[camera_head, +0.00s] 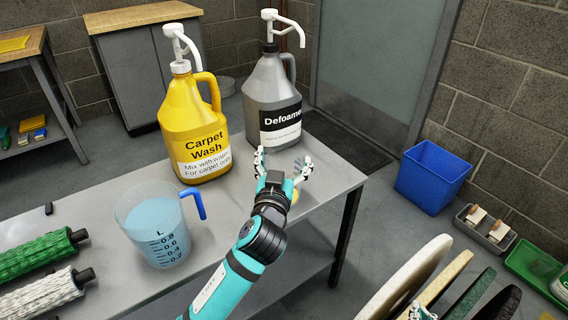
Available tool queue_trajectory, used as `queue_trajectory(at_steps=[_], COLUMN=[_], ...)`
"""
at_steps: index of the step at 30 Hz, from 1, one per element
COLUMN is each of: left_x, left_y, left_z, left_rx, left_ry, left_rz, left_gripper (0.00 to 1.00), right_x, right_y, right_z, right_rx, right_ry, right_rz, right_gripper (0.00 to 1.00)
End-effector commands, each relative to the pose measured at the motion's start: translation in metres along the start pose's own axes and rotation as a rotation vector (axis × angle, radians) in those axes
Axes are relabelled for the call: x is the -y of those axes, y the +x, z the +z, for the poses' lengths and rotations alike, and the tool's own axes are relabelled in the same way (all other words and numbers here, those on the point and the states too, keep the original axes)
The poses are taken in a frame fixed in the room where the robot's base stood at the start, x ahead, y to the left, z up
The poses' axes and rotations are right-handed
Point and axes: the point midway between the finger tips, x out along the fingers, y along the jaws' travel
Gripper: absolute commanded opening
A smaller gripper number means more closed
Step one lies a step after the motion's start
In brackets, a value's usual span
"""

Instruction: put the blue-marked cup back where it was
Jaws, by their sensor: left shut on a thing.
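My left gripper (282,168) reaches over the right end of the grey table (330,177), in front of the grey Defoamer jug (273,95). Its fingers are apart with a small, pale, see-through thing between them, which I take to be the cup. The hand hides most of it and I cannot make out a blue mark. I cannot tell whether it touches the table. A bit of my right gripper (418,312) shows at the bottom edge; its jaws cannot be judged.
The yellow Carpet Wash jug (193,120) stands left of the Defoamer jug. A blue-handled pitcher (155,225) stands left of my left arm. Green (35,255) and white (40,292) rollers lie at the left. A blue bin (432,177) and upright round pads (405,280) are at the right.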

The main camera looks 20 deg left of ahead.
Motion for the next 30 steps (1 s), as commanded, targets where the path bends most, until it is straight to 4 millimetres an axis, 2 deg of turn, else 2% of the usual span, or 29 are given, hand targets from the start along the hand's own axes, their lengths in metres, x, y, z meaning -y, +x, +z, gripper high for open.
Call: queue_trajectory(at_steps=[15, 16, 18, 19, 30], left_x=[0.0000, 0.0000, 0.0000, 0.0000, 0.0000], left_y=[-0.0002, -0.0002, -0.0002, -0.0002, -0.0001], left_z=[0.0028, 0.0029, 0.0027, 0.0027, -0.0004], left_rx=[0.000, 0.001, 0.001, 0.001, 0.000], left_ry=[0.000, 0.000, 0.000, 0.000, 0.001], left_rz=[0.000, 0.000, 0.000, 0.000, 0.000], left_gripper=[0.29, 0.89, 0.98, 1.00, 1.00], right_x=[0.0012, 0.0013, 0.0013, 0.0013, 0.0010], right_y=[0.0014, 0.0013, 0.0013, 0.0013, 0.0001], right_z=[-0.0078, -0.0086, -0.0083, -0.0082, -0.0058], right_rx=[-0.042, -0.045, -0.043, -0.043, -0.022], right_ry=[0.000, 0.000, 0.000, 0.000, 0.000], right_rz=[-0.002, -0.003, -0.003, -0.003, -0.002], right_gripper=[0.00, 0.00, 0.00, 0.00, 0.00])
